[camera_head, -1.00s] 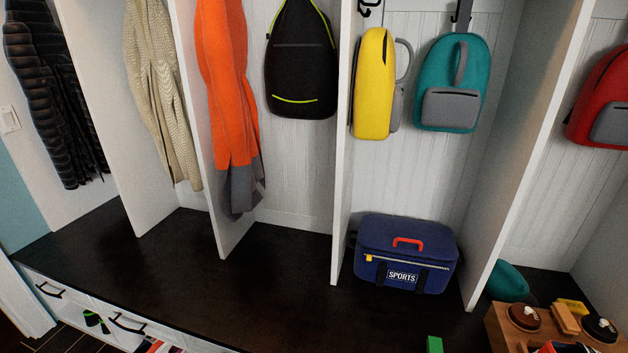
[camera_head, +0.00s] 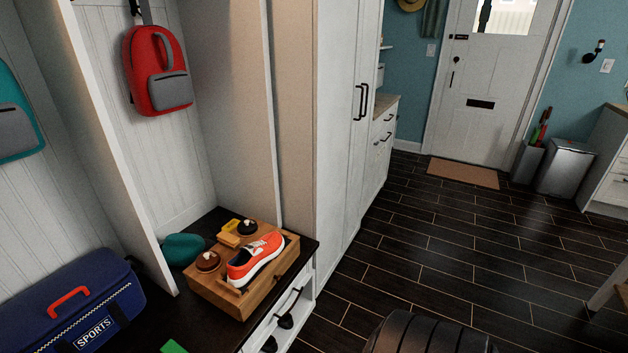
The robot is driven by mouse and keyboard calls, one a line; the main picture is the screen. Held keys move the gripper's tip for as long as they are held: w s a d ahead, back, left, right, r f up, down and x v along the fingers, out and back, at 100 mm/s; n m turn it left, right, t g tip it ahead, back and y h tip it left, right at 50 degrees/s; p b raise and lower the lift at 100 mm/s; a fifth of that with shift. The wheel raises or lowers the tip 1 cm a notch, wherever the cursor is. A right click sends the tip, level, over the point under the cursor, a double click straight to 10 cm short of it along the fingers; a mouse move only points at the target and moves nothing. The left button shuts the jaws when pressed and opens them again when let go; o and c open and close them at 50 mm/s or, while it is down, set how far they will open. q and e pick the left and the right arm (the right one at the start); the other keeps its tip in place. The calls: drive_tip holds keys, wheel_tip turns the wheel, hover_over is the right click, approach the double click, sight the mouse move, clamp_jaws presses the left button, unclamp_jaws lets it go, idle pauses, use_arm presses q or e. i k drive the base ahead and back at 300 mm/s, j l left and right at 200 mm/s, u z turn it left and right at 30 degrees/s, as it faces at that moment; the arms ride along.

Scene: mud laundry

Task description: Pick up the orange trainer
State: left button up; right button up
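The orange trainer (camera_head: 256,260) has a white sole and rests on a wooden shoe-care box (camera_head: 218,298). The box stands on the dark bench top at the lower centre-left of the head view, near the bench's front edge. The trainer's whole side is visible and nothing covers it. Neither of my grippers shows in this view.
Shoe-care items (camera_head: 208,261) sit on the box around the trainer. A teal cap-like item (camera_head: 182,248) lies behind it. A blue sports bag (camera_head: 74,306) stands to the left. A tall white cabinet (camera_head: 335,120) rises at the right. Open dark floor (camera_head: 400,240) lies beyond.

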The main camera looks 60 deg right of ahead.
sight(242, 268)
drive_tip(key=z, duration=1.25)
